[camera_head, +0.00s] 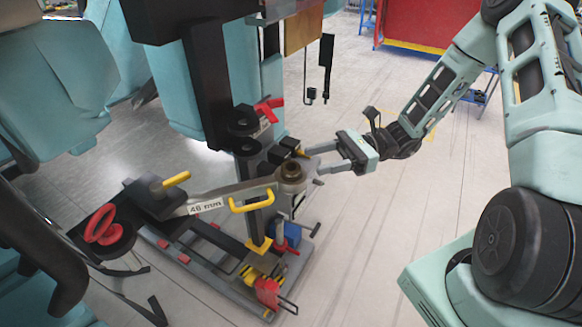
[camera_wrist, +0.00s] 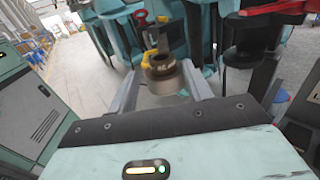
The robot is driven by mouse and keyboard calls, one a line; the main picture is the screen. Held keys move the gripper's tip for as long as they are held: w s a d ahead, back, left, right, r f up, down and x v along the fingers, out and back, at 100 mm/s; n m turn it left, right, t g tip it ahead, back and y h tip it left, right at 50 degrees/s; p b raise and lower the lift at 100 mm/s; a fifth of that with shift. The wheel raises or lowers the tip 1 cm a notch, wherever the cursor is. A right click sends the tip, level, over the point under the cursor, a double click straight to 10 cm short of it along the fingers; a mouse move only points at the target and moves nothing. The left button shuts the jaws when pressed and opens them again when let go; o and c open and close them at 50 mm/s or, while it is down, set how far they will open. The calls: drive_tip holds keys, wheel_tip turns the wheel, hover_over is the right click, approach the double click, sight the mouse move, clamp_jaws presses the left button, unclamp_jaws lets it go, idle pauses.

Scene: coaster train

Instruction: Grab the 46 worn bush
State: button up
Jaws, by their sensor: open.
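The worn bush (camera_head: 291,171) is a brownish ring with a dark hole. It sits at the end of a grey lever labelled "46 mm" (camera_head: 207,206), beside a yellow handle (camera_head: 252,202). My gripper (camera_head: 315,161) is open and empty to the right of the bush, its fingers pointing left toward it. In the wrist view the bush (camera_wrist: 163,66) shows ahead, framed between the two spread fingers. I cannot tell whether either finger touches it.
A black column (camera_head: 247,170) with dark rings and a red lever (camera_head: 268,109) rises behind the bush. A blue block (camera_head: 286,234) and red and yellow clamps (camera_head: 267,284) are below. Teal seats (camera_head: 60,80) stand at left. The floor at lower right of the fixture is clear.

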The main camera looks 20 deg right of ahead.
sight(292, 169)
drive_tip(key=a+p, duration=0.3)
drive_tip(key=a, duration=0.3)
drive_tip(key=shift+a, duration=0.75)
drive_tip(key=shift+f, duration=0.1)
